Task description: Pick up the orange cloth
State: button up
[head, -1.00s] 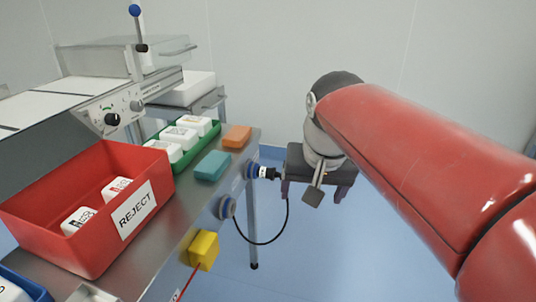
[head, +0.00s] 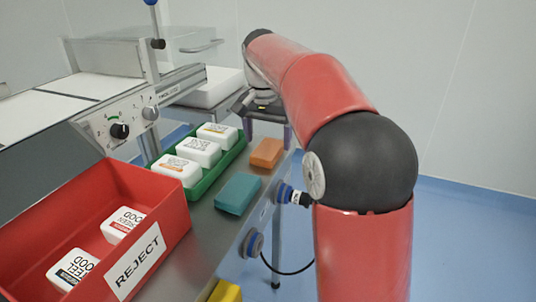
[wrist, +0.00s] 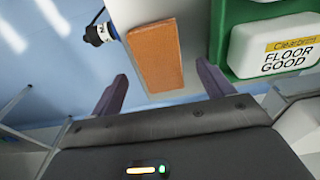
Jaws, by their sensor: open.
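The orange cloth (head: 266,153) is a flat rectangular block lying at the far end of the metal table, beside the green tray. In the wrist view the orange cloth (wrist: 155,57) lies ahead of my open jaws, roughly between the two finger lines. I cannot tell the exact height over the cloth.
The green tray (head: 207,183) with white packs stands left of the cloth. A teal block (head: 238,194) lies nearer. A red REJECT bin (head: 165,230) stands on the table. Blue-ringed connectors (head: 285,193) stick out of the table's side. Floor at right is clear.

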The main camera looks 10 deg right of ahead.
aim_at(268, 148)
notch_tip(268, 148, down, 3)
jog(key=shift+w+d+r, duration=0.1)
jog(key=shift+r, duration=0.05)
jog(key=c, duration=1.1)
jog(key=shift+o, duration=0.2)
jog(key=shift+r, duration=0.1)
notch_tip(268, 148, up, 20)
jog(key=p, duration=0.5)
jog(key=shift+p, duration=0.35)
